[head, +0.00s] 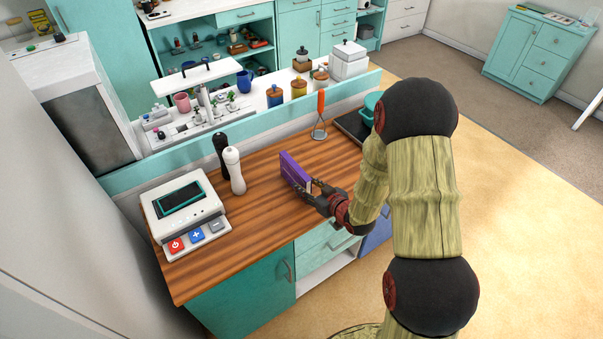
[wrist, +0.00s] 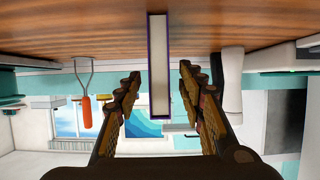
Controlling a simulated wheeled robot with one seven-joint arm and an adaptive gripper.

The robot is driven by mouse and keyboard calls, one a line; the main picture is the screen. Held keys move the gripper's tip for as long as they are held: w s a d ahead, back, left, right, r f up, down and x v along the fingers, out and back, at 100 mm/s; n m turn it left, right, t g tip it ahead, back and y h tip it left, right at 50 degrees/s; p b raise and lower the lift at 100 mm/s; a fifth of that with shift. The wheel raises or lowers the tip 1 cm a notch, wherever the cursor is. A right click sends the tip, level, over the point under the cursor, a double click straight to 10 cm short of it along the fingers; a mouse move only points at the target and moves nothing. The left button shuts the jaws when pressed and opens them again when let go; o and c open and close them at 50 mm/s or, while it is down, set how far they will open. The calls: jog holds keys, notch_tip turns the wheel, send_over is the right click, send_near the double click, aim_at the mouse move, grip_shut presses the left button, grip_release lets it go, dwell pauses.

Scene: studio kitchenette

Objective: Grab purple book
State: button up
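The purple book (head: 293,170) stands upright on the wooden counter in the head view. In the upside-down wrist view its pale page edge with purple cover borders (wrist: 159,62) faces my camera, near the middle. My gripper (head: 318,194) is at the near right end of the book, low over the counter. In the wrist view my gripper (wrist: 159,82) is open, with one finger on each side of the book and a visible gap on both sides. In the head view the book's near end is partly hidden by my fingers.
Two mills, one black (head: 221,150) and one white (head: 235,170), stand left of the book. A scale-like device (head: 185,213) is further left. An orange-handled utensil (head: 321,112) and a teal pot (head: 371,104) are behind to the right. Bare counter surrounds the book.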

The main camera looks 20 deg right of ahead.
aim_at(295, 178)
jog(key=shift+w+a+f, duration=0.2)
jog(key=shift+w+f, duration=0.05)
jog(key=shift+f, duration=0.1)
jog(key=shift+b+x, duration=0.3)
jog(key=shift+x, duration=0.6)
jog(key=shift+r+b+x, duration=0.15)
jog(key=shift+b+x, duration=0.25)
jog(key=shift+x, duration=0.95)
jog(key=shift+r+b+x, duration=0.2)
jog(key=shift+b+x, duration=0.2)
jog(key=shift+x, duration=1)
jog(key=shift+w, duration=0.15)
jog(key=shift+c, duration=0.6)
grip_shut()
jog(key=shift+r, duration=0.1)
